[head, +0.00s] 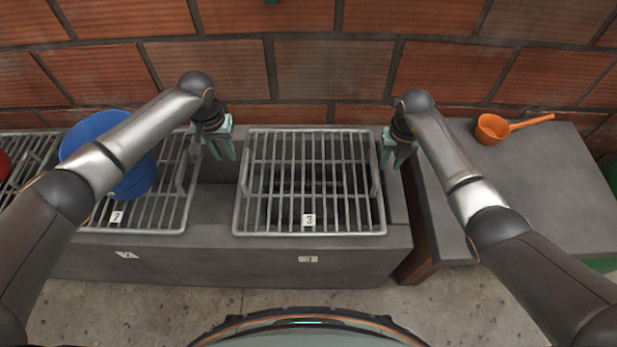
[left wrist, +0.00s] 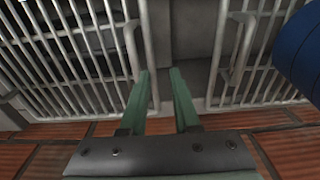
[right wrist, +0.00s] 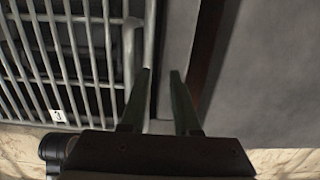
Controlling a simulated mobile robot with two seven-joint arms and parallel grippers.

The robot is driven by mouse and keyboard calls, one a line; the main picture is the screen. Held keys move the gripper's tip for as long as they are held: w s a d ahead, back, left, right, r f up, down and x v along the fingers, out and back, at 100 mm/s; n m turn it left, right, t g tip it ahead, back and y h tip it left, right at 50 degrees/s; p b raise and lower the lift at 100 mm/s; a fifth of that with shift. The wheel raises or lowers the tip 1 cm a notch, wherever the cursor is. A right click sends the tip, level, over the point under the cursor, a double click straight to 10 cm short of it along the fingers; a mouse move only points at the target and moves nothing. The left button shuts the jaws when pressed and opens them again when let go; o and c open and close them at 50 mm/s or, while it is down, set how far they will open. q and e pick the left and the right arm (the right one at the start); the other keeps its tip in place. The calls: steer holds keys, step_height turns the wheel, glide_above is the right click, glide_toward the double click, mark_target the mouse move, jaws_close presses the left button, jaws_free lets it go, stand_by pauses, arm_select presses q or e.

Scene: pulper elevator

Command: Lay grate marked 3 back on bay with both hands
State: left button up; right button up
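The grate marked 3 (head: 308,233) lies flat over the bay (head: 228,240) in the concrete block, its tag at the front edge. It also shows in the left wrist view (left wrist: 75,55) and the right wrist view (right wrist: 90,75). My left gripper (head: 228,156) is open and empty beside the grate's left edge. In the left wrist view its fingers (left wrist: 160,75) stand apart over the gap between the grates. My right gripper (head: 394,164) is open and empty beside the right side handle. In the right wrist view its fingers (right wrist: 160,75) stand apart, next to the handle bar.
The grate marked 2 (head: 140,231) lies to the left with a blue bucket (head: 140,180) on it. An orange scoop (head: 492,130) rests on the grey table (head: 540,190) at the right. A brick wall (head: 330,70) stands close behind.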

arm_select(q)
step_height(320, 180, up, 8)
steer(key=shift+s+f, duration=0.15)
steer(key=shift+s, duration=0.15)
arm_select(e)
step_height(320, 180, up, 12)
steer(key=shift+s, duration=0.45)
